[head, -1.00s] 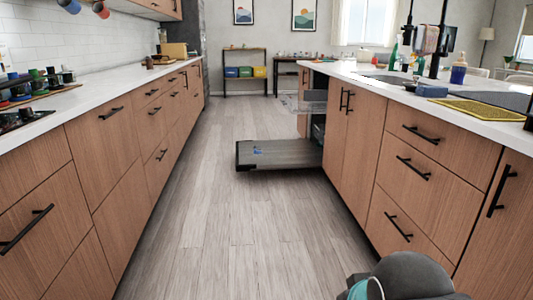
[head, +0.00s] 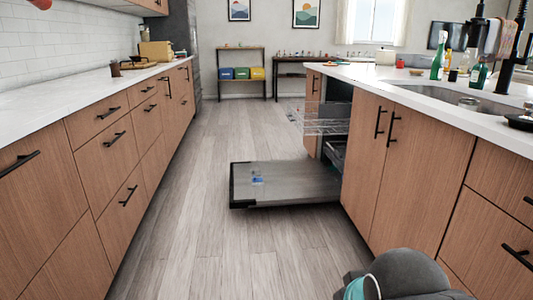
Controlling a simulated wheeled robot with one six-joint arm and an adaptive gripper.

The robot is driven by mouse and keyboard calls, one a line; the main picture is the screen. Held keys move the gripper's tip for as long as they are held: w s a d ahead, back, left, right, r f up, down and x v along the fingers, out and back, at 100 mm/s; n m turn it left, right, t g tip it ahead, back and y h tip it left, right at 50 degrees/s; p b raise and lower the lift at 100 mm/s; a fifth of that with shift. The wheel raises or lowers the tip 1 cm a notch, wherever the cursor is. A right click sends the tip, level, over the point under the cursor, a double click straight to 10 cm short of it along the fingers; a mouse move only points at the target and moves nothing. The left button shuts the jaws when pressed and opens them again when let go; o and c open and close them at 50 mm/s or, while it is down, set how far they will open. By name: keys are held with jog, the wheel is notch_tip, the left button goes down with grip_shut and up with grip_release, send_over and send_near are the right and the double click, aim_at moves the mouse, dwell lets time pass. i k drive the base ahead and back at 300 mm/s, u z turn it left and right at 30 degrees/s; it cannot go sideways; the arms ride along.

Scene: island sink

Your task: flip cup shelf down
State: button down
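A dishwasher in the island has its door (head: 290,182) folded down flat, low over the floor, with a small blue item (head: 257,180) on its inner face. The upper rack (head: 325,119) is pulled partly out above the door. A lower rack (head: 336,155) shows inside the opening. A cup shelf cannot be made out on the racks at this distance. Part of my arm shows at the bottom right of the head view. My gripper is not in view.
Wooden cabinets with black handles line the left counter (head: 85,80). The island counter (head: 440,112) with a sink (head: 455,97) and bottles is on the right. The wood floor (head: 190,225) between them is clear up to the open door.

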aim_at(338, 111)
jog(key=i, duration=3)
jog(key=z, duration=2.2)
